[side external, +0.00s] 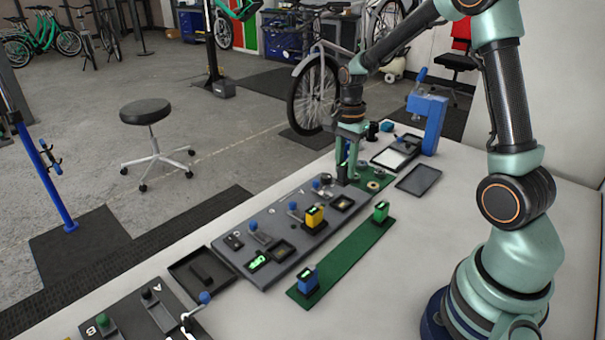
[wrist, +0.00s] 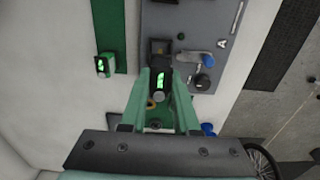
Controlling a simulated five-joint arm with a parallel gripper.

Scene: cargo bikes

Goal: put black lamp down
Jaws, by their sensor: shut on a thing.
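The black lamp (wrist: 161,78), with a lit green display, is between the two fingers of my gripper (wrist: 163,88) in the wrist view. My gripper is shut on it. In the side view my gripper (side external: 346,172) points down at the far end of the grey panel (side external: 270,222); the lamp is mostly hidden there. In the wrist view a square socket (wrist: 160,47) in the panel lies just beyond the lamp. The socket also shows in the side view (side external: 342,203), left of and nearer than my gripper. I cannot tell the lamp's exact height above the surface.
A yellow lamp (side external: 314,217) stands in the panel, near blue levers (side external: 293,208). A blue lamp (side external: 308,280) and a green lamp (side external: 381,211) stand on the green strip (side external: 343,253). A blue stand (side external: 428,122) and trays are at the back.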

